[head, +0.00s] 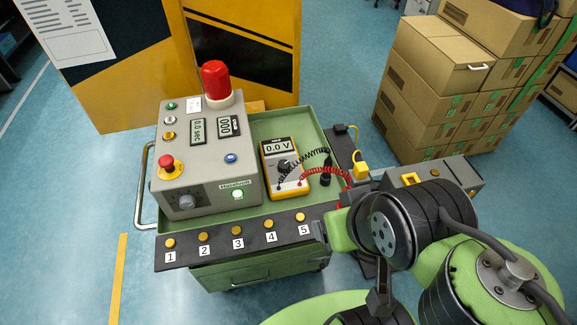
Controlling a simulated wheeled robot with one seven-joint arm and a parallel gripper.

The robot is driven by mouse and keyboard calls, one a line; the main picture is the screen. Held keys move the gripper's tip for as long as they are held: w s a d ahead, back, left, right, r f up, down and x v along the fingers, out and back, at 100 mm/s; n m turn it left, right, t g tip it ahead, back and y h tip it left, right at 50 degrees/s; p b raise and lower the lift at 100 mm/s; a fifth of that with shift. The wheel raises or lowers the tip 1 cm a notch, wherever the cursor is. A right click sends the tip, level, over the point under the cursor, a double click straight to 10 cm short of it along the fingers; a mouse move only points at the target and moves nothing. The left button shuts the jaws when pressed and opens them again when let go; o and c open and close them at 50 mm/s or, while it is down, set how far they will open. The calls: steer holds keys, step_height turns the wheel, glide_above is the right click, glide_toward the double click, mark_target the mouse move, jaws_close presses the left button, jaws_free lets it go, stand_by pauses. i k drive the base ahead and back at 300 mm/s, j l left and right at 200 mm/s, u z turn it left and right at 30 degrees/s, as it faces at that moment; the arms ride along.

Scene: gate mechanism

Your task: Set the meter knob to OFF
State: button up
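The yellow and grey meter (291,186) lies in the green tray of the cart, right of the grey control box. Its display (277,147) reads 0.0 V. The dark round meter knob (284,166) sits below the display; its pointer direction and the OFF mark are too small to read. A black and a red coiled lead run from the meter's lower part to the right. My arm is at the right, with a dark end part (320,232) near the cart's front right corner, apart from the knob. My gripper's fingers cannot be made out.
The grey control box (208,190) carries a red beacon (216,82), a red stop button (167,163) and several lamps. Yellow buttons numbered 1 to 5 line the cart's front ledge (190,254). Stacked cartons (435,85) stand at the back right. Floor left is mostly clear.

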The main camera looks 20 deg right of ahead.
mark_target(282, 164)
steer(key=i+u, duration=0.1)
steer(key=u, duration=0.25)
steer(key=i+u, duration=0.15)
steer(key=u, duration=0.25)
steer(key=i+u, duration=0.1)
steer(key=u, duration=0.25)
